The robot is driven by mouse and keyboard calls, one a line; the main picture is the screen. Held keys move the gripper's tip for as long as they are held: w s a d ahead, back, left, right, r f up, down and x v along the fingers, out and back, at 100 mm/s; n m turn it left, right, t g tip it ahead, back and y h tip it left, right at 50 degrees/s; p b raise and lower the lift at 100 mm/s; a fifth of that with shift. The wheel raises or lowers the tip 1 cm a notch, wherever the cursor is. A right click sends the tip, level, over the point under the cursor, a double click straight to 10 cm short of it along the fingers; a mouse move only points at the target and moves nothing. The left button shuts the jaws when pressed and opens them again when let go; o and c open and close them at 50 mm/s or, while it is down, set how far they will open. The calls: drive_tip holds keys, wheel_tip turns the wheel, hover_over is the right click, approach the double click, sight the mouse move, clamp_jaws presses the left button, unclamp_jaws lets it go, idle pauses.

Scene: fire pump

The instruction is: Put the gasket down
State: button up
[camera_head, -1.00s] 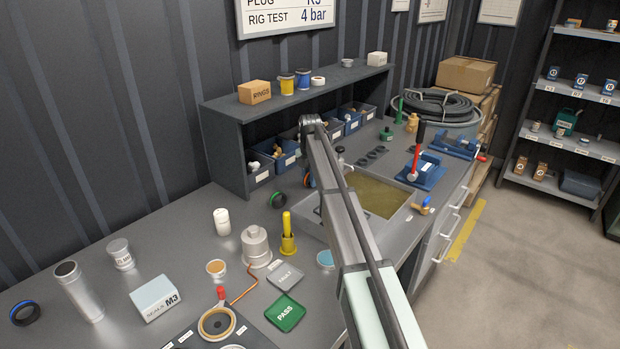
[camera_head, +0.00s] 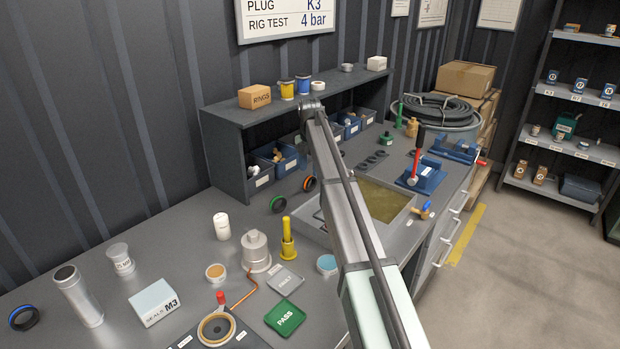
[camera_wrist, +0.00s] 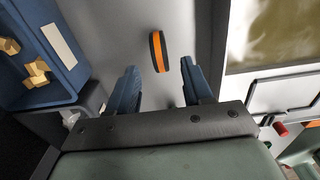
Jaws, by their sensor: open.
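The gasket looks like a black ring with an orange band. In the wrist view the ring (camera_wrist: 158,51) stands on edge on the grey bench, just beyond the gap between my fingertips, with clear space on both sides. In the head view the same orange-banded ring (camera_head: 309,184) shows beside my arm, near the blue bins. My gripper (camera_wrist: 159,70) is open, its two blue fingers apart and empty.
A green-banded ring (camera_head: 278,203) stands to the left of it. Blue bins (camera_head: 285,160) sit under the shelf (camera_head: 222,115) behind. A shallow tray (camera_head: 408,212) lies to the right. A yellow post (camera_head: 287,240) and a metal fitting (camera_head: 256,250) stand in front.

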sight(310, 177)
wheel_tip(310, 177, up, 6)
drive_tip(key=shift+f, duration=0.15)
